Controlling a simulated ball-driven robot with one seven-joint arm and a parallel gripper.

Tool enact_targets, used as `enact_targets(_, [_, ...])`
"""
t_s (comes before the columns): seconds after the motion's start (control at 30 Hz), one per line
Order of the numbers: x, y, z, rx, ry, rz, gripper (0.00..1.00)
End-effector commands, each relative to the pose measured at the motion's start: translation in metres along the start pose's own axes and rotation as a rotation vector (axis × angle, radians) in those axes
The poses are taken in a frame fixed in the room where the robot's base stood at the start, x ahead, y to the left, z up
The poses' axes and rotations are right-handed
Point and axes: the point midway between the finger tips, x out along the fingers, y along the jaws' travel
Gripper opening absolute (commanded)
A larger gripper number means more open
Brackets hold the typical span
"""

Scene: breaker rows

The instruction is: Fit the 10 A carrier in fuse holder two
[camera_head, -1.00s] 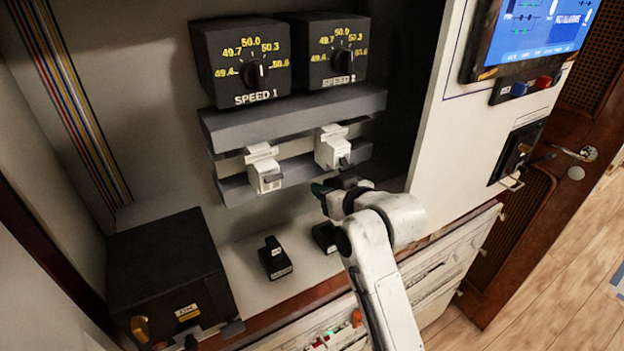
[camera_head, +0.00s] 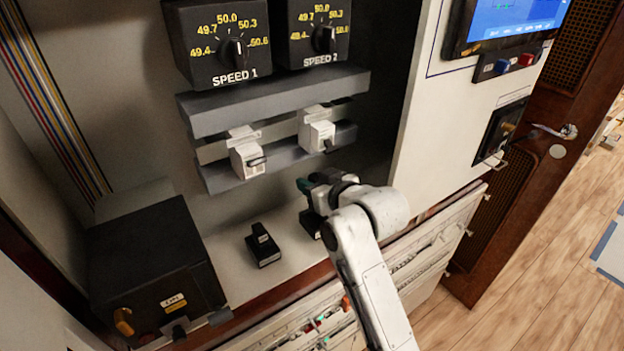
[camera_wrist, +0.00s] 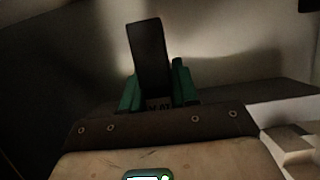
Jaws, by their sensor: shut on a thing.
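My gripper (camera_head: 308,187), with teal fingers, is low in front of the right white fuse holder (camera_head: 318,137). In the wrist view, the fingers (camera_wrist: 155,88) are shut on the upright black handle of a carrier (camera_wrist: 151,55). Its label is partly hidden and appears upside down, seeming to read 10. In the head view, this black carrier (camera_head: 311,224) is at the shelf under my gripper, partly hidden by my arm. A second black carrier (camera_head: 264,250) stands on the shelf to the left. The left white fuse holder (camera_head: 247,162) is on the same rail. Holder numbers are not readable.
A grey bar (camera_head: 270,100) runs above the holders, below the two speed dial boxes (camera_head: 218,45). A black box (camera_head: 150,265) stands at the left. A white panel (camera_head: 445,130) bounds the right side. The shelf (camera_head: 225,238) has bare room around the left carrier.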

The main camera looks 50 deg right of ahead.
Motion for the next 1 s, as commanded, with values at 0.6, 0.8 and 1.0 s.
enact_targets(0.6, [0.01,0.0,0.026,0.0,0.002,0.0,0.0])
enact_targets(0.8, [0.01,0.0,0.026,0.0,0.002,0.0,0.0])
enact_targets(1.0, [0.01,0.0,0.026,0.0,0.001,0.0,0.0])
